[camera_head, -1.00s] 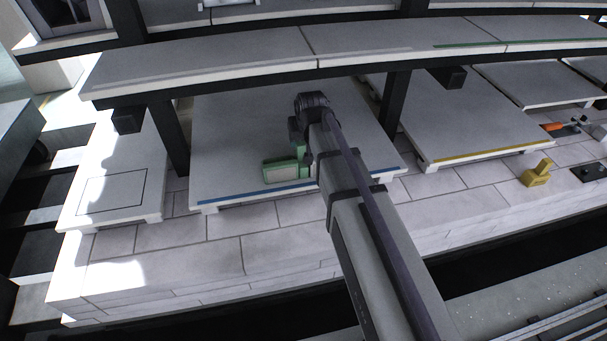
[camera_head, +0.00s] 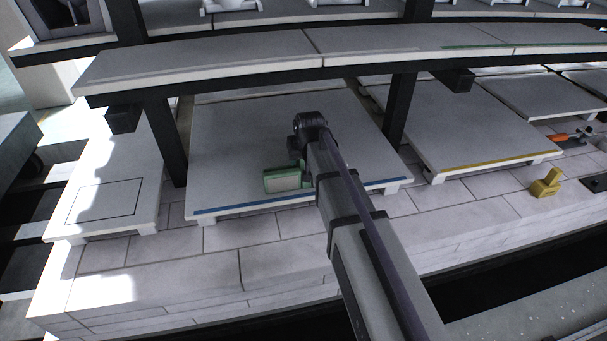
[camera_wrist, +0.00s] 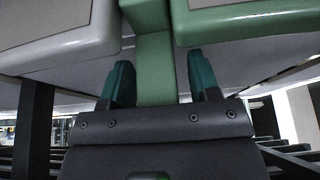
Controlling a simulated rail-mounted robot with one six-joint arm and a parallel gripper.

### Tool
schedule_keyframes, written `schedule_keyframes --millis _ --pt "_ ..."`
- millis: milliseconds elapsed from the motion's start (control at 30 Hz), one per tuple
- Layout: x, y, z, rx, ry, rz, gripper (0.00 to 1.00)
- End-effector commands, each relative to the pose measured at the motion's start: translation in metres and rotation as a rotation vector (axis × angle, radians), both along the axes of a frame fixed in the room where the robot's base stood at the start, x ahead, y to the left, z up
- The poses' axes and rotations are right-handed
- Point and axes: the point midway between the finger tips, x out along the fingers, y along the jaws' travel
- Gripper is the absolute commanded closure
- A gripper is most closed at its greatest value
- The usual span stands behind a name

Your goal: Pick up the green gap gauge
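The green gap gauge (camera_head: 285,181) is on the lower grey slab, close to its blue front edge line. It has a green frame with a paler panel. My gripper (camera_wrist: 161,75) reaches down to its right side in the head view, where my arm hides part of the gauge and the fingertips. In the wrist view, the gauge's green stem (camera_wrist: 156,72) stands between my two teal fingers. A gap shows between the stem and the right finger; the left finger is very close to the stem, and contact is unclear. The fingers look open around it.
The grey slab (camera_head: 230,150) lies under an upper shelf (camera_head: 200,62) carried by dark posts (camera_head: 165,140). A second slab (camera_head: 465,125) with a yellow line is to the right. A yellow block (camera_head: 545,184) and an orange-handled tool (camera_head: 560,137) lie farther right.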

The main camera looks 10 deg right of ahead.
Motion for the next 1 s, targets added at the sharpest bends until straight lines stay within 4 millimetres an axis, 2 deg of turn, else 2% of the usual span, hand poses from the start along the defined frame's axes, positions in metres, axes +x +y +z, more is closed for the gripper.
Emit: schedule_keyframes --millis 67,567,1000 --pt "-0.0001 0.0 0.0002 0.0 0.0 0.0 0.52" --pt "-0.0002 0.0 0.0001 0.0 0.0 0.0 1.0" --pt "-0.0002 0.0 0.0012 0.0 0.0 0.0 1.0"
